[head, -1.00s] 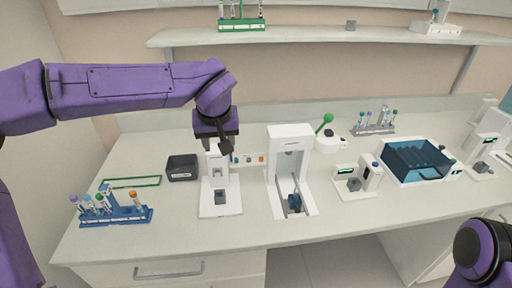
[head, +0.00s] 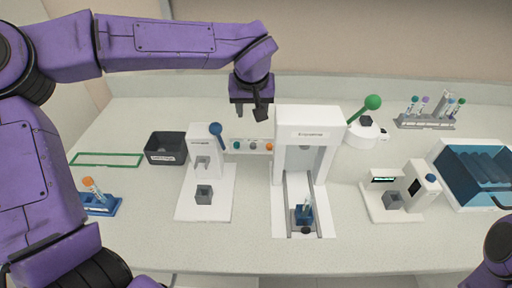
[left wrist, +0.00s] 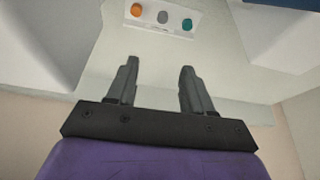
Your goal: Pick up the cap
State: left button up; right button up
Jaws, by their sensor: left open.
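Three small caps sit in a row on a white holder (head: 245,151) between the two white machines: a teal cap (head: 237,145), a grey one (head: 253,146) and an orange one (head: 269,147). The task does not say which cap is meant. In the left wrist view the orange cap (left wrist: 136,10), grey cap (left wrist: 162,17) and teal cap (left wrist: 187,24) show at the top, beyond the fingertips. My left gripper (head: 262,112) is above and behind the holder in the head view. Its fingers (left wrist: 158,70) are apart with nothing between them. My right gripper is out of view.
A white machine with a blue-knobbed lever (head: 216,130) stands left of the holder. A taller white machine (head: 308,130) stands close on its right, with a tube in a blue block (head: 304,213) at its front. A dark bin (head: 165,148) is farther left. The front counter edge is clear.

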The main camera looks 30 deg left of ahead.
pick_arm(q)
send_near(253, 144)
jog(key=f, duration=0.1)
jog(key=x, duration=0.7)
jog(key=shift+w+f, duration=0.2)
jog(key=shift+s, duration=0.1)
jog(key=shift+c, duration=0.6)
jog(key=c, duration=0.7)
